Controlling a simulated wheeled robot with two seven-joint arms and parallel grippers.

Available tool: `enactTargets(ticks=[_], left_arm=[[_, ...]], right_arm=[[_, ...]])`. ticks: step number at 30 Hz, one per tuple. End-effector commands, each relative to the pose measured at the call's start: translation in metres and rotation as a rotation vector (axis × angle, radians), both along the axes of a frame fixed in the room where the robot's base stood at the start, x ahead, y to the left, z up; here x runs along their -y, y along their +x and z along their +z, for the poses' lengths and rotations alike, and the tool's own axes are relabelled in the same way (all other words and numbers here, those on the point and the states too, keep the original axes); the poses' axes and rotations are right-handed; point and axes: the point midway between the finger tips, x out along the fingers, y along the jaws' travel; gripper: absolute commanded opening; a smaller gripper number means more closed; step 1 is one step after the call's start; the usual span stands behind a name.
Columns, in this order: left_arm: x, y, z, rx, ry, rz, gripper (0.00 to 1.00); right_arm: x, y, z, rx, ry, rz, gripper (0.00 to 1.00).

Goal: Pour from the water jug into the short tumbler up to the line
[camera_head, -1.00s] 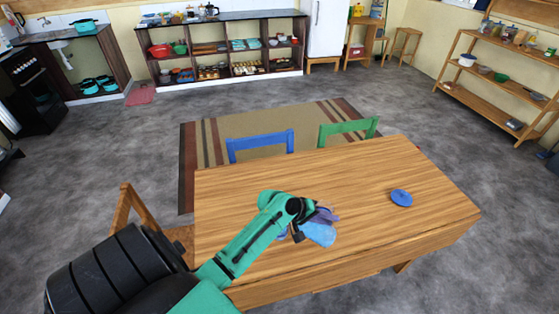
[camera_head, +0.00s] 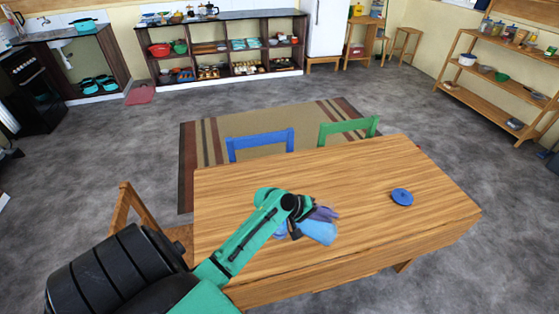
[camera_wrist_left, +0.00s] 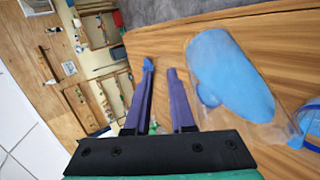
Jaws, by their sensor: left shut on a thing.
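The water jug (camera_head: 318,232) is clear with blue water inside, and it hangs tilted over the near part of the wooden table. In the left wrist view the water jug (camera_wrist_left: 232,75) lies beside my fingers, its blue water slanted along it. My left gripper (camera_head: 325,212), with purple fingers, is shut on the jug; it also shows in the left wrist view (camera_wrist_left: 161,70). A clear piece with a blue band (camera_wrist_left: 308,122), perhaps the short tumbler, is cut off at the right edge there. In the head view the arm and jug mostly hide that spot. My right gripper is not in view.
The wooden table (camera_head: 350,170) is mostly bare. A round blue lid-like disc (camera_head: 402,197) lies on its right side. A blue chair (camera_head: 260,144) and a green chair (camera_head: 347,130) stand behind it, and a wooden chair (camera_head: 137,208) stands at its left.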

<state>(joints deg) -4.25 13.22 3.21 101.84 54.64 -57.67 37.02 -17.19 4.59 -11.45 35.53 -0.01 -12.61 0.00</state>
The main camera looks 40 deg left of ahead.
Motion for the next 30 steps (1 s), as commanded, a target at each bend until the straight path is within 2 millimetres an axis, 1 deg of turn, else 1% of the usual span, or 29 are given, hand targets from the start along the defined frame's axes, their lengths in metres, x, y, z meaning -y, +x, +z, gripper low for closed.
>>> enactTargets(ticks=[30], left_arm=[[-0.0032, -0.0007, 0.0054, 0.016, -0.033, 0.000, 0.00]], right_arm=[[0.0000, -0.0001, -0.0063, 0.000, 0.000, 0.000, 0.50]])
